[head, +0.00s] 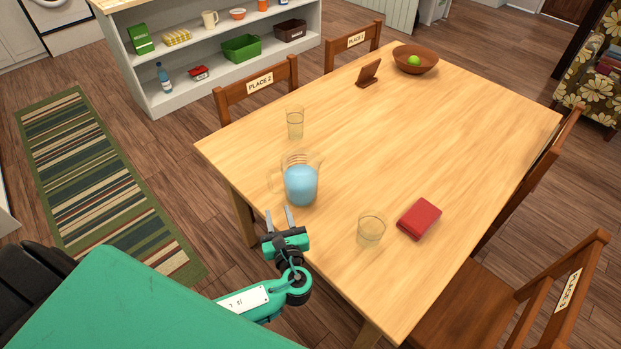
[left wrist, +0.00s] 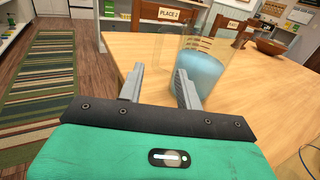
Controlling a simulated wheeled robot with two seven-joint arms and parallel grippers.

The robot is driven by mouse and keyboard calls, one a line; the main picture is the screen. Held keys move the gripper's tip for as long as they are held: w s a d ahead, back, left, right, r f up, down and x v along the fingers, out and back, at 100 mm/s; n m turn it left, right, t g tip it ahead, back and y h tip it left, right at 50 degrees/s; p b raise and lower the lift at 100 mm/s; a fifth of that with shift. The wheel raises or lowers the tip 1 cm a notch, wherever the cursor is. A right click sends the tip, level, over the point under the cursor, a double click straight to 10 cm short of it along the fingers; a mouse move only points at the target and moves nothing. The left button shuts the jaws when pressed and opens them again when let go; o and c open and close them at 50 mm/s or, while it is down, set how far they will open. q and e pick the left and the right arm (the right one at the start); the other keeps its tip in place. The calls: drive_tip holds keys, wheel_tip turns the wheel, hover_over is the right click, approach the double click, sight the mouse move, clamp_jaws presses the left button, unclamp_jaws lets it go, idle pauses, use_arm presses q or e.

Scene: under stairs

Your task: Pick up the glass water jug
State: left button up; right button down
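The glass water jug (head: 300,184) stands upright near the left edge of the wooden table (head: 420,130). It is clear, holds blue water, and its handle points left in the head view. My left gripper (head: 279,219) is open and empty, just short of the jug on its near side. In the left wrist view the jug (left wrist: 203,70) stands beyond the fingers, behind the right finger of the left gripper (left wrist: 158,88). Its lower part is partly hidden there by that finger. My right gripper is in neither view.
One drinking glass (head: 295,123) stands behind the jug, another (head: 370,231) to its right at the front. A red book (head: 419,219) lies beside the front glass. A wooden bowl (head: 415,60) and a small stand (head: 368,73) are at the far end. Chairs surround the table.

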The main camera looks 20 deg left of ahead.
sight(269, 179)
use_arm(q)
drive_tip(key=x, duration=0.2)
drive_tip(key=p+x, duration=0.1)
drive_tip(key=x, duration=0.5)
drive_tip(key=shift+w+a+r, duration=0.1)
drive_tip(key=shift+w+r, duration=0.1)
drive_tip(key=shift+r, duration=0.15)
drive_tip(key=p+x, duration=0.2)
drive_tip(key=x, duration=0.3)
drive_tip(key=shift+s+a+r, duration=0.1)
drive_tip(key=shift+r, duration=0.1)
drive_tip(key=shift+a+f, duration=0.1)
clamp_jaws()
idle(0.4)
drive_tip(key=shift+w, duration=0.2)
